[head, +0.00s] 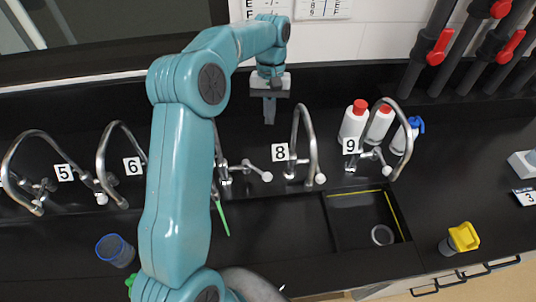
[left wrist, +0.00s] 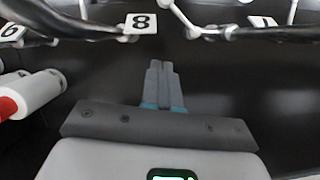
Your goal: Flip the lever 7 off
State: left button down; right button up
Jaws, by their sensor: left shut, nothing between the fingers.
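The tap next to label 8 (head: 280,152), on its left, stands partly behind my left arm in the head view. Its metal side lever (head: 248,167) sticks out to the right and ends in a white knob (head: 266,176). The number 7 label is hidden by my arm in the head view. My left gripper (head: 269,118) is shut and empty, pointing down above and behind the row of taps, apart from the lever. In the left wrist view its closed fingers (left wrist: 160,72) point at the dark surface, below the label 8 (left wrist: 138,22). My right gripper is not in view.
Taps 5 (head: 64,172), 6 (head: 132,166) and 9 (head: 350,145) share the black bench. Bottles (head: 353,124) stand behind tap 9. A sink (head: 340,225) lies in front. A blue-rimmed cup (head: 115,250) and a yellow-topped container (head: 460,238) stand near the front edge.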

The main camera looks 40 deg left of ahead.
aim_at(257, 170)
pick_arm(q)
jog(key=s+d+f+b, duration=0.1)
jog(key=s+d+f, duration=0.4)
jog(key=f, duration=0.5)
jog(key=shift+s, duration=0.2)
dwell(0.3)
jog(key=shift+f, duration=0.1)
jog(key=shift+a, duration=0.1)
